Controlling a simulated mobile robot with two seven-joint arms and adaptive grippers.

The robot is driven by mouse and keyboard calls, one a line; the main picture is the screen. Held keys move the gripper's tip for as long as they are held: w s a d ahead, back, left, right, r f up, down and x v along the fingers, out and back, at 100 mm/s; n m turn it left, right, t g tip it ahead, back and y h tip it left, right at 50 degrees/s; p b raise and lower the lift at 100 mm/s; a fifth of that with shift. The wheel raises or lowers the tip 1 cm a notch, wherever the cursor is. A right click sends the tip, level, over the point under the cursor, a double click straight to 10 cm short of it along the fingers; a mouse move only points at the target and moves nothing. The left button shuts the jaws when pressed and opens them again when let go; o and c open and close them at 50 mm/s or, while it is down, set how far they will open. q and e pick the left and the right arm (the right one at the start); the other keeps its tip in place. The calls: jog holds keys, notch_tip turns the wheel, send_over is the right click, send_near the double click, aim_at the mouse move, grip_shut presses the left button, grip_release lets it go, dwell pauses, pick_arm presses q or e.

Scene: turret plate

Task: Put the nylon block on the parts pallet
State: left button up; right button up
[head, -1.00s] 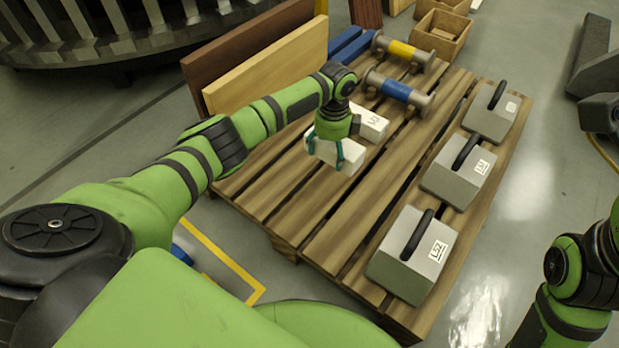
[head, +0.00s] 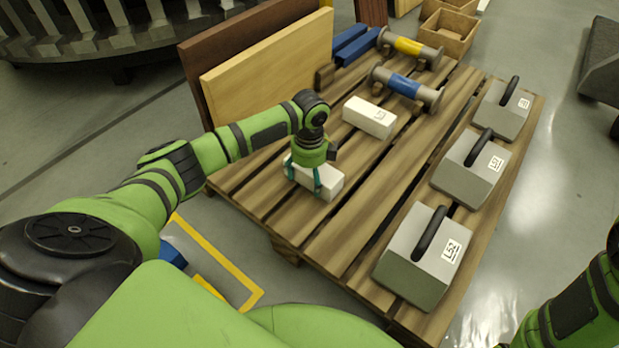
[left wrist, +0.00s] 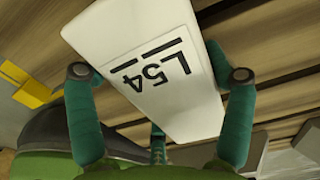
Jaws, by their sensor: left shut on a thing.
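A white nylon block (head: 324,181) is between the fingers of my left gripper (head: 303,178) over the near left part of the wooden parts pallet (head: 327,240). In the left wrist view the block (left wrist: 155,70) shows an "L54" label, with one teal finger on each side. My left gripper is shut on it. I cannot tell whether the block's underside touches the slats. A second white block (head: 369,117) lies on the pallet farther back. My right gripper is not in view.
Several grey weights with black handles, one of them nearest (head: 420,262), line the pallet's right side. A blue-banded roller (head: 403,88) and a yellow-banded roller (head: 411,48) lie at the back. Boards (head: 270,75) stand along the left edge. The middle slats are clear.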

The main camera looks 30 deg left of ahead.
pick_arm(q)
jog(key=shift+w, duration=0.1)
jog(key=o, duration=1.5)
